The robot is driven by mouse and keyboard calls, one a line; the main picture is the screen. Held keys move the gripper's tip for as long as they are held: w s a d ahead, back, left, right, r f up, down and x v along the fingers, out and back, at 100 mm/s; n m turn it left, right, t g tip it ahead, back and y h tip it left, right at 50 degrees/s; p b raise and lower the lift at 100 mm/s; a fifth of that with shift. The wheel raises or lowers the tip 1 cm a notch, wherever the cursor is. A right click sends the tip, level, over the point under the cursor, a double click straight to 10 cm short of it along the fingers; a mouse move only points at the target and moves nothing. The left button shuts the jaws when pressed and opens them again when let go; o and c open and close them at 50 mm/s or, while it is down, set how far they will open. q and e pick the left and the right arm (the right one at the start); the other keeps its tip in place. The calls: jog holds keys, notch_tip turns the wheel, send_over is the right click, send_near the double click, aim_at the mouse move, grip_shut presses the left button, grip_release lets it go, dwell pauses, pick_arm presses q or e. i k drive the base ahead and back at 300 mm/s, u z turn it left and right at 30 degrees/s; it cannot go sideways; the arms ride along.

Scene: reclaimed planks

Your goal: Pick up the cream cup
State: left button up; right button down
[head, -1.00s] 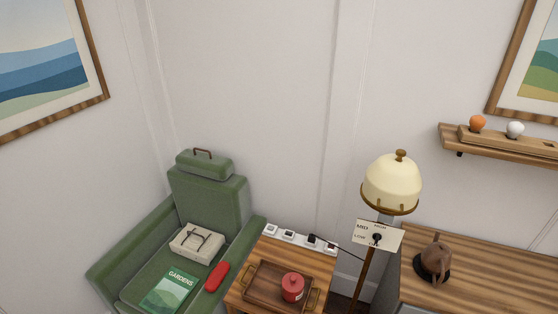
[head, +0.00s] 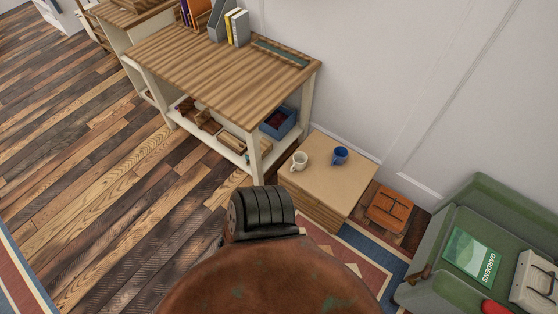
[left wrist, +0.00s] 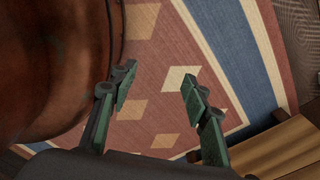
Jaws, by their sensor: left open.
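The cream cup (head: 299,161) stands upright on a low wooden side table (head: 328,178) in the head view. A blue cup (head: 340,155) stands to its right on the same table. The cream cup is not in the left wrist view. There my left gripper (left wrist: 156,88) is open and empty above the patterned rug (left wrist: 165,105). In the head view my left gripper is hidden, and my right gripper does not show.
A wooden workbench (head: 215,60) with books on top and a blue bin (head: 280,122) below stands left of the table. A green armchair (head: 430,265) stands further right. Open plank floor (head: 95,165) lies to the left.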

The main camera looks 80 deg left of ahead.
aim_at(300, 159)
jog(key=u, duration=4.35)
jog(key=k, duration=0.9)
jog(key=z, duration=1.15)
jog(key=i, duration=0.5)
